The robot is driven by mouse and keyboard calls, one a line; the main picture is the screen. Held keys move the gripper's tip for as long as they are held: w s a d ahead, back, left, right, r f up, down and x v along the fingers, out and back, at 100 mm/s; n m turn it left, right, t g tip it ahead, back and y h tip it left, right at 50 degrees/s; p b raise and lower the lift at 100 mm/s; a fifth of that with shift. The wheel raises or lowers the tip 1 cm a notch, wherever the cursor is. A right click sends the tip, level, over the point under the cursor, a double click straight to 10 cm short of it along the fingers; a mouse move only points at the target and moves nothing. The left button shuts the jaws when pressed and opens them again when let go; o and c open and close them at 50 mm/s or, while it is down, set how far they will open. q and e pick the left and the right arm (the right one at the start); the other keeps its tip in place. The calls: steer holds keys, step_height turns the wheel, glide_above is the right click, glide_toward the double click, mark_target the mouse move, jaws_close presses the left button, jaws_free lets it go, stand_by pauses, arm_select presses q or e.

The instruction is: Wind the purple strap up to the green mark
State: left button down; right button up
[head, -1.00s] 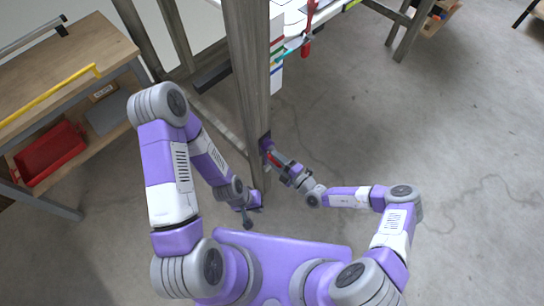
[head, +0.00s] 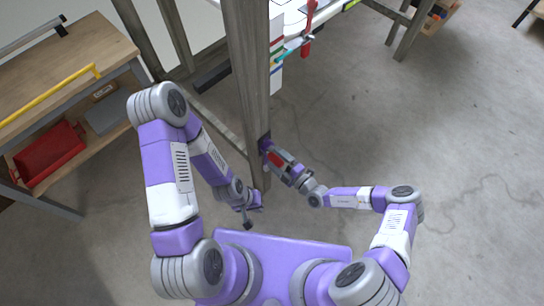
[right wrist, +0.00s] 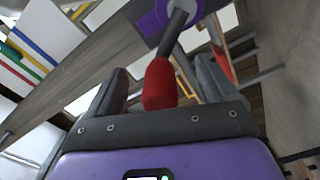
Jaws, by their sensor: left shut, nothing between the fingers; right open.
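A purple winch (head: 264,141) sits on the side of the wooden post (head: 250,85); its purple body also shows in the right wrist view (right wrist: 160,18). A crank with a red grip (right wrist: 160,88) comes off it. My right gripper (head: 274,156) is at the winch, with its fingers open and the red grip between them, not clamped. My left gripper (head: 255,202) is shut and empty, low beside the post's foot. A white board with coloured marks (head: 277,60), one of them green, is at the post higher up. I cannot make out the purple strap.
A wooden workbench (head: 75,65) with a yellow bar and a red bin (head: 50,152) stands at the left. A red clamp-like tool (head: 308,35) hangs at the white panel's edge. The concrete floor at right is clear.

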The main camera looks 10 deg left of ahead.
steer(key=shift+p+v, duration=0.45)
steer(key=shift+v, duration=3.9)
steer(key=s+a+n+g+h, duration=0.1)
steer(key=s+n+g+h, duration=0.2)
steer(key=s+n+g, duration=1.55)
steer(key=d+f+n+t+h, duration=0.2)
steer(key=d+n+t+h, duration=0.25)
steer(key=n, duration=0.95)
steer(key=w+d+r+n+t+h, duration=0.3)
steer(key=w+d+n+t, duration=0.1)
steer(key=n, duration=0.8)
steer(key=shift+w+d+r, duration=0.15)
steer(key=shift+d+r, duration=0.15)
steer(key=shift+d, duration=0.05)
steer(key=shift+n, duration=0.25)
